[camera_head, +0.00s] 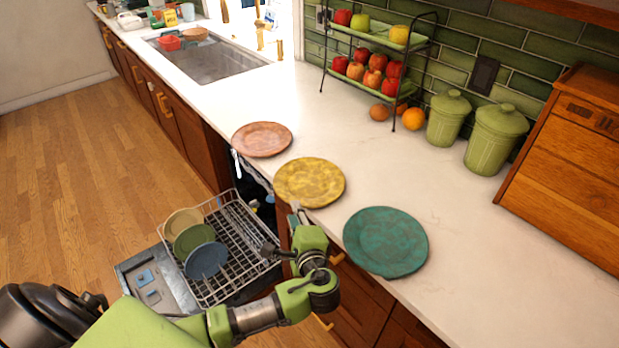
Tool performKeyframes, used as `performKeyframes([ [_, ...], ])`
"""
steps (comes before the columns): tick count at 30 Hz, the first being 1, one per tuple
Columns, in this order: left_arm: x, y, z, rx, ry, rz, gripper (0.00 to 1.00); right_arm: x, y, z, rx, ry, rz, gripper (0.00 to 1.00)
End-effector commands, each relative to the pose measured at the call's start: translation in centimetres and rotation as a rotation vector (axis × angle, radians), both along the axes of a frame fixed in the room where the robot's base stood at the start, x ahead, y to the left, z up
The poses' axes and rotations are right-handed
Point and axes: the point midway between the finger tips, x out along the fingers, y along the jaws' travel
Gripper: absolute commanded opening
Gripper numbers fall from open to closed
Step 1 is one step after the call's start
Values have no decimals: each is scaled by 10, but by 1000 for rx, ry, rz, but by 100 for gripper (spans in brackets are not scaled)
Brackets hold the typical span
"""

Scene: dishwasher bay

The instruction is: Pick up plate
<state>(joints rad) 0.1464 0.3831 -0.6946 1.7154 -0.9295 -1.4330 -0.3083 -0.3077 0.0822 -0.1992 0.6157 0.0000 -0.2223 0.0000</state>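Three plates lie flat on the white counter: a pink-brown plate (262,139), a yellow plate (309,182) in the middle, and a teal plate (385,241) nearest on the right. My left gripper (297,211) is at the counter's front edge, beside the near rim of the yellow plate. It looks small here, and I cannot tell whether its fingers are open or touch the plate. My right gripper is not in view.
Below the counter, a pulled-out dishwasher rack (240,240) holds a tan plate (183,222), a green plate (194,239) and a blue plate (206,260). A two-tier fruit stand (366,37), green canisters (495,138) and a wooden box (568,165) stand at the back. A sink (208,60) lies beyond.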

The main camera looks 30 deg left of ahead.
Motion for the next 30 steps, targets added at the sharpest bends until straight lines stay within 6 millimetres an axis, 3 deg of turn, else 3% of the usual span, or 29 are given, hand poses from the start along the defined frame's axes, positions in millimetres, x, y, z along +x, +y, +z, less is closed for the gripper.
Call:
performKeyframes([
  [5, 16, 14, -5, -1, 1, 0, 23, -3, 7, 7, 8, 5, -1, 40],
  [13, 32, 30, -8, 2, 1, 0, 23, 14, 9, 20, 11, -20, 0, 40],
  [19, 50, 46, -17, -1, 2, 1, 23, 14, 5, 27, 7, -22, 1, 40],
  [30, 55, 50, -21, -4, 2, -2, 21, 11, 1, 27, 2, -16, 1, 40],
])
